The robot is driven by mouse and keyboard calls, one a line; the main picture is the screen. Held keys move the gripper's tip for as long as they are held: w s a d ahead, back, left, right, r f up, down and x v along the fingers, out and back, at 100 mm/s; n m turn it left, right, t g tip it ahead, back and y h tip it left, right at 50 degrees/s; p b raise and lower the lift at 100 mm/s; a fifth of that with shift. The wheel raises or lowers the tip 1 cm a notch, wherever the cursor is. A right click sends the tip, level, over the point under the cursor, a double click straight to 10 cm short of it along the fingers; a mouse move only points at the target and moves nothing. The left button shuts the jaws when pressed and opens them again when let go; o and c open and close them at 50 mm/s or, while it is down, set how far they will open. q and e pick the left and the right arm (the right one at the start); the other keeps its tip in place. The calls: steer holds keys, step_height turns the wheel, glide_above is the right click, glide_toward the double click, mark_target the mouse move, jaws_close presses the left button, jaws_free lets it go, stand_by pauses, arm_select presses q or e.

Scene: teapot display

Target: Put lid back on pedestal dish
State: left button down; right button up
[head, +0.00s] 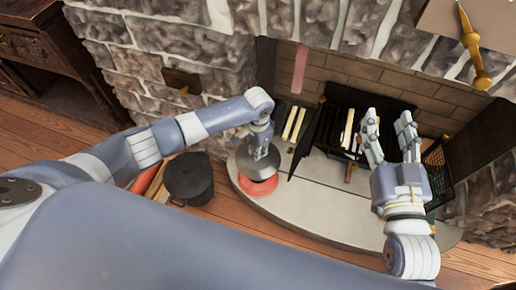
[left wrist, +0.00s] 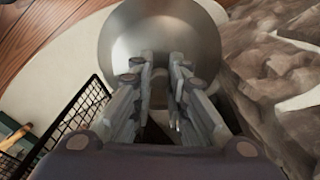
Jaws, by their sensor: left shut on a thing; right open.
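A grey metal lid (head: 264,163) is held by my left gripper (head: 259,148) at the left end of the hearth. The left wrist view shows the round lid (left wrist: 160,28) at the ends of the left fingers (left wrist: 161,66). A red round dish (head: 258,187), apparently the pedestal dish, shows just below the lid. The lid hides part of it, and I cannot tell whether they touch. My right gripper (head: 391,137) is open and empty in front of the fireplace, to the right.
The pale stone hearth (head: 318,207) has free room right of the dish. A dark pot (head: 190,180) stands on the wooden floor to the left. The fireplace has a dark mesh screen (head: 437,165), also in the left wrist view (left wrist: 72,125). Stone wall (left wrist: 275,65) is close by.

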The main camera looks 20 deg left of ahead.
arm_select(q)
steer(key=c, duration=1)
jaws_free()
